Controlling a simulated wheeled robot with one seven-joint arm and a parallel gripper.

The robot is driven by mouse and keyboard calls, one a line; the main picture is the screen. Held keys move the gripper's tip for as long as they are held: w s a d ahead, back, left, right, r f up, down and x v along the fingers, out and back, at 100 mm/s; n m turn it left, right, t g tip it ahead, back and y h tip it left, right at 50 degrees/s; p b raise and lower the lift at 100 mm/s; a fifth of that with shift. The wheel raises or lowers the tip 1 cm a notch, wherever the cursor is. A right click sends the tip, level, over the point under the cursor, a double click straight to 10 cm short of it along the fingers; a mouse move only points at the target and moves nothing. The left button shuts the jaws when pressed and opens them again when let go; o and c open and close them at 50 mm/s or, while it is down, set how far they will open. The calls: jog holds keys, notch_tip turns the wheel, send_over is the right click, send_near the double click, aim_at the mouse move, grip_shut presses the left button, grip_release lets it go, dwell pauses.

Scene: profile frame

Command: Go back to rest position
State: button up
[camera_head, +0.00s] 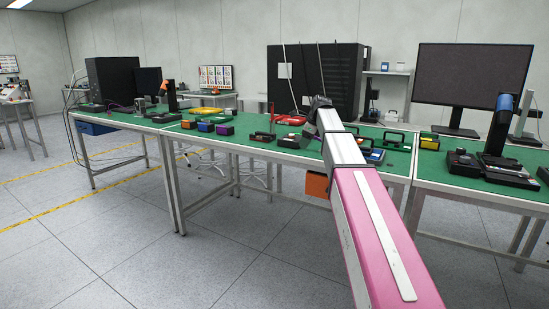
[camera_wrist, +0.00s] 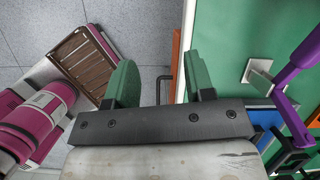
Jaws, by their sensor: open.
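My gripper (camera_wrist: 160,80) shows in the wrist view with its two green fingers spread apart and nothing held between them. Its right finger overlaps the metal edge of the green-topped table (camera_wrist: 235,40), and grey floor shows between the fingers. In the head view my pink and white arm reaches forward over the middle table (camera_head: 262,152). The dark wrist end is near the back half of that table; the fingertips are hidden there.
Small coloured cases (camera_head: 215,128) stand left of my arm. A black cabinet (camera_head: 345,80) stands behind the table. A large monitor (camera_head: 472,80) is on the right table. An orange bin (camera_head: 318,185) hangs below the tabletop. Open floor (camera_head: 110,235) lies at the front left.

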jog(key=s+d+f+n+g+h, duration=0.1)
jog(key=s+d+f+n, duration=0.1)
jog(key=s+f+n, duration=0.8)
jog(key=s+d+f+n+g+h, duration=0.1)
jog(key=s+f+n, duration=1)
jog(key=s+f, duration=1.2)
notch_tip(320, 180, down, 7)
jog(key=shift+s+d+n+h, duration=0.35)
jog(key=shift+d+h, duration=0.45)
jog(key=shift+d, duration=0.4)
